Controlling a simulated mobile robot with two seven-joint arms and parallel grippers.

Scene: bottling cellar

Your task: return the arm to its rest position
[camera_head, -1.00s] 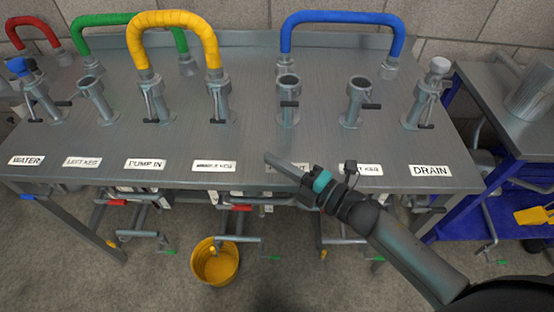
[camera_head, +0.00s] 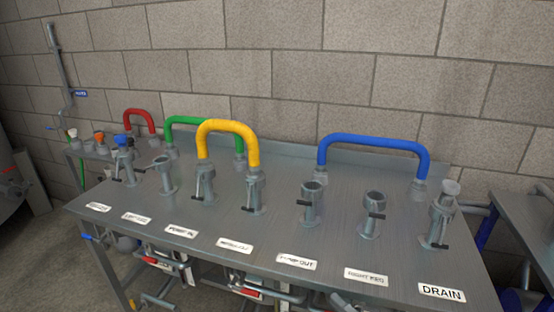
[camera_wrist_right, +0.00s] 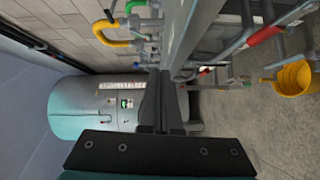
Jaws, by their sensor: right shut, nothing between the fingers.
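My right gripper (camera_wrist_right: 160,105) shows only in the right wrist view, with its dark fingers together and nothing between them. It is clear of the floor, and the steel bench (camera_wrist_right: 190,35) shows just beyond it. My right arm does not show in the head view now. My left gripper is in neither view.
In the head view the bench (camera_head: 275,215) carries upright ports, a yellow bent pipe (camera_head: 229,126) and a blue one (camera_head: 372,140). Green (camera_head: 190,120) and red (camera_head: 140,113) pipes stand behind. The wrist view shows a large tank (camera_wrist_right: 90,110) and a yellow bucket (camera_wrist_right: 294,88).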

